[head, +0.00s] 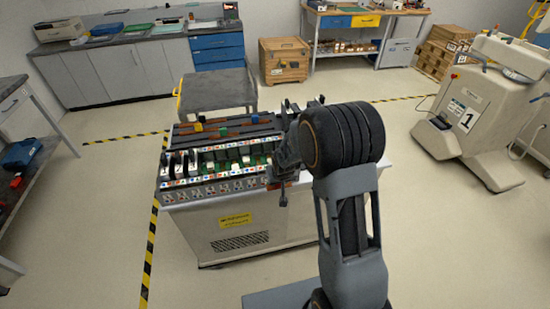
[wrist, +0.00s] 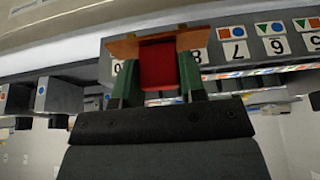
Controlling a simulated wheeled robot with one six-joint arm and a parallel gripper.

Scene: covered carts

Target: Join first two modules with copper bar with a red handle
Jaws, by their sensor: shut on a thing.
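In the wrist view, my gripper (wrist: 158,88) is shut on the red handle (wrist: 159,65), with a green-tipped finger on each side. The copper bar (wrist: 125,46) lies across the far side of the handle, with both ends showing past the fingers. Numbered module labels (wrist: 234,50) show behind and to the right of the bar. In the head view, the row of modules (head: 222,160) runs along the cart's front top. My gripper is at the row's right part, and my wrist mostly hides it there. I cannot tell whether the bar touches a module.
Bars with a yellow handle (head: 198,127) and a blue handle (head: 255,119) lie at the back of the cart (head: 235,215). A grey table (head: 216,90) stands behind it. A white machine (head: 480,115) is at the right. The floor around the cart is mostly clear.

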